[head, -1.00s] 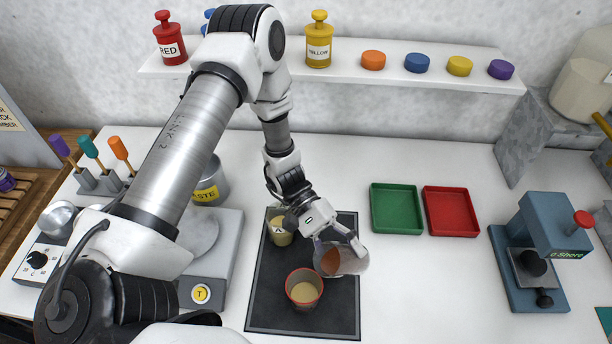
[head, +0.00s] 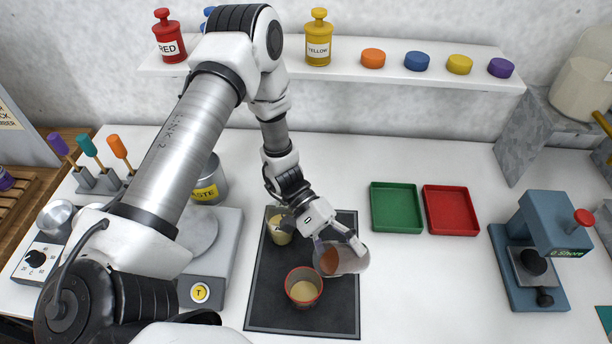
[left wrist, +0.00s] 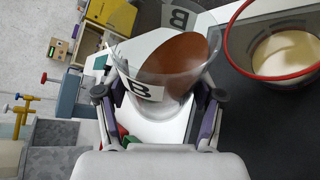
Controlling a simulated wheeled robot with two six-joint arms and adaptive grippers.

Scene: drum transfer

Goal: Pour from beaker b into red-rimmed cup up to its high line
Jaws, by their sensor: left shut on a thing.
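My left gripper (head: 338,238) is shut on beaker b (head: 348,260), a clear beaker with brown-orange contents and a B label. It is held tilted, with its mouth toward the red-rimmed cup (head: 304,287), just right of the cup. In the left wrist view the beaker (left wrist: 158,95) sits between the fingers (left wrist: 160,120), and the cup's red rim (left wrist: 232,62) is to its right. The cup holds a pale cream content. No stream between them is visible. The high line cannot be made out. My right gripper is not in view.
A cream beaker marked A (head: 280,228) stands on the dark mat (head: 262,312) behind the cup. A green tray (head: 397,208) and a red tray (head: 451,211) lie to the right. A scale (head: 226,262) is left of the mat. The table between mat and blue press (head: 540,250) is clear.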

